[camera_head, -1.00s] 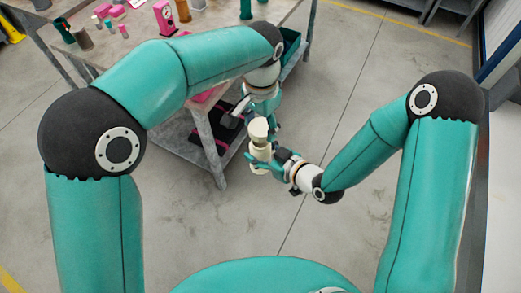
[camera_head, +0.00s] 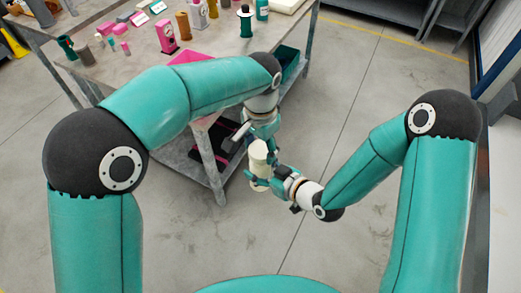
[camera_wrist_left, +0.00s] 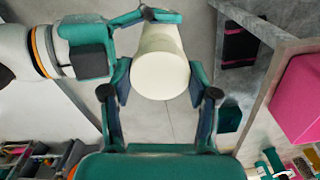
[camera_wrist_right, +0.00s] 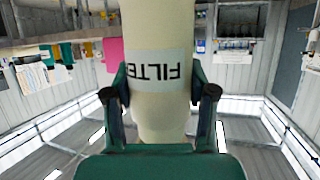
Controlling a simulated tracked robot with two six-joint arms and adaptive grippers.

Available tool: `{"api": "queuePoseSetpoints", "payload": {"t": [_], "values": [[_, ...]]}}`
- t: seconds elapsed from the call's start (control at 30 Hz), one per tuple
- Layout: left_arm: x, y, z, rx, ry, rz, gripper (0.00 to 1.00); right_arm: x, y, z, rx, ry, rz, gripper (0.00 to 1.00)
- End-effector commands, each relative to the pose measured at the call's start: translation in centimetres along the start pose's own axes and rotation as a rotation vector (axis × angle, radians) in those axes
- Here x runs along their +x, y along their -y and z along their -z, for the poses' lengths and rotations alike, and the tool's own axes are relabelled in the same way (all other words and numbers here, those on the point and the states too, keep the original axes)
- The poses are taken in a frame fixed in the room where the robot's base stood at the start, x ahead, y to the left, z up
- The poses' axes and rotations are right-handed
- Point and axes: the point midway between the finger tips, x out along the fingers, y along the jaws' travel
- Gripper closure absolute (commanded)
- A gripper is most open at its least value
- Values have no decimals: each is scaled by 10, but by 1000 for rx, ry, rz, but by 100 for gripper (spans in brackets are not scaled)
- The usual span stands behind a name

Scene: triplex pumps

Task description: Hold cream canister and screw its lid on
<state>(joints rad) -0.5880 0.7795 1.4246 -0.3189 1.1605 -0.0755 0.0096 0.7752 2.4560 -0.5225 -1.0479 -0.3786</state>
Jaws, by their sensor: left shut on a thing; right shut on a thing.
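The cream canister (camera_wrist_right: 158,25) carries a white label with dark letters, upside down in the right wrist view. My right gripper (camera_wrist_right: 158,85) is shut on it, with one finger at each side. The cream lid (camera_head: 258,150) is at the upper end of the canister in the head view. In the left wrist view the lid (camera_wrist_left: 160,75) shows as a plain round face. My left gripper (camera_wrist_left: 160,88) is shut on it from above, fingers at both sides. The joint between lid and canister is hidden, so I cannot tell how they meet.
A grey workbench (camera_head: 125,48) stands behind my left arm, with pink, brown, green and grey containers on top. A teal bin (camera_head: 288,62) is at its right end. Its leg (camera_head: 212,165) and lower shelf are close to the left of my grippers. Floor to the right is open.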

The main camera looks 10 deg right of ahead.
Motion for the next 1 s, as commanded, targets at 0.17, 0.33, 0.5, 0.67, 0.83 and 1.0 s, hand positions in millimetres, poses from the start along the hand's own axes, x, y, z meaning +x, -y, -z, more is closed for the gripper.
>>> {"api": "queuePoseSetpoints", "payload": {"t": [0.17,0.33,0.5,0.67,0.83,1.0], "values": [[2,0,0,0,1,0,64,0,0,0,0,-1,0,100],[12,0,0,0,2,-1,64,0,0,0,-1,-1,0,100],[18,0,0,0,1,0,64,0,0,0,0,-1,0,100],[18,0,0,0,0,0,64,0,0,0,-1,-1,0,100],[18,0,0,-1,0,0,64,0,0,0,-1,-1,0,100],[18,0,0,-1,0,0,64,0,0,0,-1,-1,0,100]]}}
